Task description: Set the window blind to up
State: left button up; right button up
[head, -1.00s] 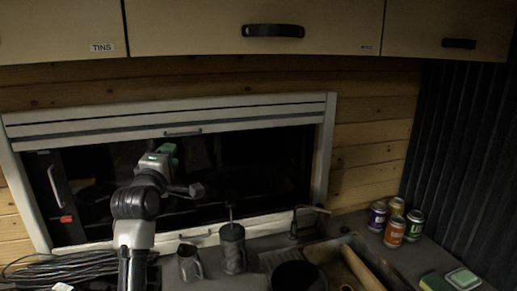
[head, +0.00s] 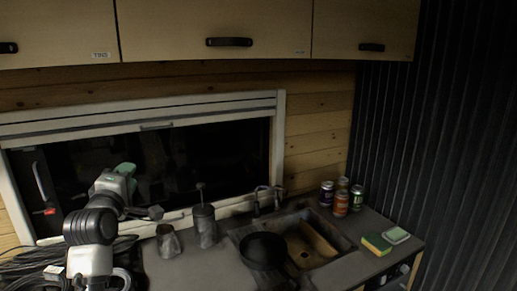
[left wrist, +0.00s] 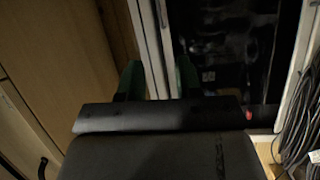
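The window blind (head: 200,113) shows as a pale slatted strip along the top of the white-framed window. A small handle (head: 157,126) sits on its lower bar. Below this bar the dark window pane (head: 225,155) is uncovered. My left gripper (head: 125,169), with green fingers, is in front of the pane, below and left of the blind handle. In the left wrist view the two green fingers (left wrist: 158,80) stand apart with nothing held between them; the white rails of the window top (left wrist: 153,40) lie beyond them. My right gripper is not in view.
Wooden cupboards (head: 215,30) hang above the window. Below it, the counter holds a mug (head: 168,242), a tall dark canister (head: 204,226), a tap and a sink (head: 312,243) with a dark pan (head: 264,250). Several cans and a sponge (head: 376,243) are at right. Coiled cable lies at lower left.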

pick_arm(q)
jog(key=s+d+f+m+g, duration=0.25)
jog(key=s+f+m, duration=0.2)
jog(key=f, duration=0.45)
jog(key=s+d+f+m+g+h, duration=0.1)
jog(key=s+d+f+m+g, duration=0.15)
jog(key=s+f, duration=0.5)
jog(key=s+d+f+m+g, duration=0.2)
jog(key=s+f+m+g, duration=0.2)
jog(key=f, duration=0.7)
jog(key=s+d+f+m+g, duration=0.1)
jog(key=s+f+m+g, duration=0.25)
jog(key=s, duration=0.85)
jog(key=s+d+f+m+g, duration=0.2)
jog(key=s+f+m+g, duration=0.15)
jog(key=s, duration=0.75)
notch_tip(320, 180, down, 31)
jog(key=s+g+b, duration=0.1)
jog(key=s+b, duration=0.1)
jog(key=s, duration=0.1)
jog(key=s+a+f+m+g, duration=0.1)
jog(key=s+a+f, duration=0.2)
jog(key=s+f, duration=1.1)
jog(key=shift+s+f+b, duration=0.3)
jog(key=shift+f+b, duration=0.05)
jog(key=shift+b, duration=0.1)
